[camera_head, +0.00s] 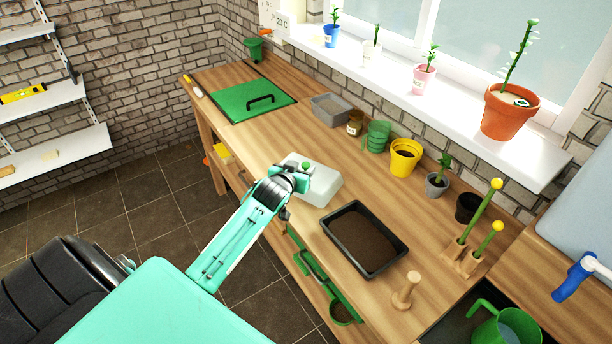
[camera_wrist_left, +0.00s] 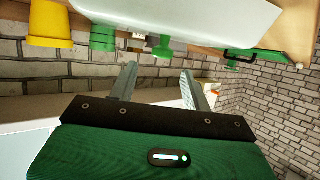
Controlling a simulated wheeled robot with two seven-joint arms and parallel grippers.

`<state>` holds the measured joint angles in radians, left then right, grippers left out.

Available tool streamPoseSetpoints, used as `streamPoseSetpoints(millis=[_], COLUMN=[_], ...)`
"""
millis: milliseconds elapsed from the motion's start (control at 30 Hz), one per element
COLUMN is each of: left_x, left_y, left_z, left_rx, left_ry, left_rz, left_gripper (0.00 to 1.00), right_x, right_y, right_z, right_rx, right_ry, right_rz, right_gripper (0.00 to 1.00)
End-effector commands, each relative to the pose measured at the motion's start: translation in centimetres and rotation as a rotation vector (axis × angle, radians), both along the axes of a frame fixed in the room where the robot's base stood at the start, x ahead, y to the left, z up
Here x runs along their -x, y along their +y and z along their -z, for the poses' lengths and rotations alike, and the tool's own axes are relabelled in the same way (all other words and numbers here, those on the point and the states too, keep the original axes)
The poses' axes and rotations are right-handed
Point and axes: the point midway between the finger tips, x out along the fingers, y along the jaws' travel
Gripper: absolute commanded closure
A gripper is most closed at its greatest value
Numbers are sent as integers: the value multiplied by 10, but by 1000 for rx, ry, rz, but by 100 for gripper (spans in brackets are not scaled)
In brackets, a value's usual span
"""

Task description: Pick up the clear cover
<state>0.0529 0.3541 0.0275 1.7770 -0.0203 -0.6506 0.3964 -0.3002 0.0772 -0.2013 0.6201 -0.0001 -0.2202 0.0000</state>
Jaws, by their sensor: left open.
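The clear cover (camera_head: 325,186) is a whitish, see-through box shape with rounded corners. It rests on the wooden bench, just behind the black soil tray. My left gripper (camera_head: 300,172) is at the cover's left end in the head view and hides part of it. In the left wrist view, which looks upside down, the cover (camera_wrist_left: 190,14) fills the top edge. The open fingers of my left gripper (camera_wrist_left: 159,72) show below it with nothing between them. I cannot tell whether they touch the cover. My right gripper is not in view.
The black soil tray (camera_head: 336,216) lies right of the cover, with a wooden tamper (camera_head: 406,290) beyond. A yellow pot (camera_head: 404,163), green cups (camera_head: 376,137) and a grey tray (camera_head: 331,108) stand along the wall. A green lid (camera_head: 240,100) lies at the far left; bench between is clear.

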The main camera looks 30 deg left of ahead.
Motion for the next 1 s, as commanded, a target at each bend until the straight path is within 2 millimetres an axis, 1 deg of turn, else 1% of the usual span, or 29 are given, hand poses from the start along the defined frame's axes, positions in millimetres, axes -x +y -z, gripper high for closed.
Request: streamPoseSetpoints(millis=[167, 400, 600, 900, 933, 1000], left_x=[-7, -28, -44, -47, -47, -47], left_y=[1, 7, 10, 11, 11, 11], left_z=[3, 18, 26, 28, 28, 28], left_rx=[0, 1, 1, 1, 1, 1], left_ry=[1, 2, 2, 1, 1, 1], left_rz=[0, 0, 1, 1, 1, 1], left_gripper=[51, 51, 51, 51, 53, 67], right_x=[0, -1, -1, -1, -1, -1], right_y=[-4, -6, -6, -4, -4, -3], right_z=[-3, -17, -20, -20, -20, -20], right_rx=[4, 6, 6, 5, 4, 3], right_ry=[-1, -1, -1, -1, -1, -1], right_rz=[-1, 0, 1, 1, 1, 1], right_gripper=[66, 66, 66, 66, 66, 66])
